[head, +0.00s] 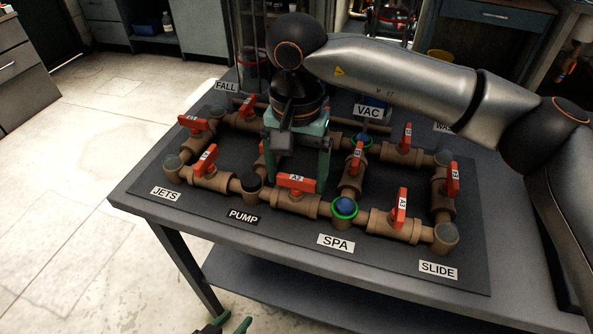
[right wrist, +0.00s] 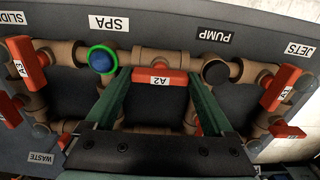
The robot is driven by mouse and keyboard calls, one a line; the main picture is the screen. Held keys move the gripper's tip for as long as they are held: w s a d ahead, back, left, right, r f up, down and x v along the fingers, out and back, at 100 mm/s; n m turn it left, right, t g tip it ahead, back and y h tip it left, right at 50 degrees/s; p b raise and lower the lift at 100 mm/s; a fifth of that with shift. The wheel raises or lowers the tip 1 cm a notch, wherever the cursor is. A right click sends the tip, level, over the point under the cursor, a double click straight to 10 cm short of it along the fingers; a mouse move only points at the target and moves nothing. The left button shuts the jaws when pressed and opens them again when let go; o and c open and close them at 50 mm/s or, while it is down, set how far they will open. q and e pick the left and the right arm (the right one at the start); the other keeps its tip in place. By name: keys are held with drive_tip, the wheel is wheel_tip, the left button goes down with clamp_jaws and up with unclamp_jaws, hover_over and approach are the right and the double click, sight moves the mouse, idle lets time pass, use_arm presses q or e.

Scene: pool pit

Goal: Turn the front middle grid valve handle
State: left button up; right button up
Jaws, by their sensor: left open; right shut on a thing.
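The front middle valve handle, a red-orange bar marked A2 (head: 297,182), sits on the tan front pipe between the PUMP and SPA labels. It lies along the pipe and also shows in the right wrist view (right wrist: 160,77). My right gripper (head: 308,184) reaches down from above, its green fingers at the two ends of the handle. In the right wrist view the fingertips (right wrist: 160,72) are wide apart with the handle spanning between them. My left gripper (head: 225,326) is open and empty at the bottom edge, below and in front of the table; only its tips show.
The grey table (head: 330,266) bears a pipe grid with several other red handles, including A3 (head: 400,208) close on the right. A blue ball in a green ring (head: 344,208) stands just right of A2. My right arm covers the back middle. Floor at left is clear.

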sight(296, 178)
drive_tip(key=shift+r, duration=0.1)
drive_tip(key=o, duration=1.1)
wheel_tip(296, 178, up, 12)
drive_tip(key=shift+r+p, duration=0.25)
drive_tip(key=shift+p, duration=0.35)
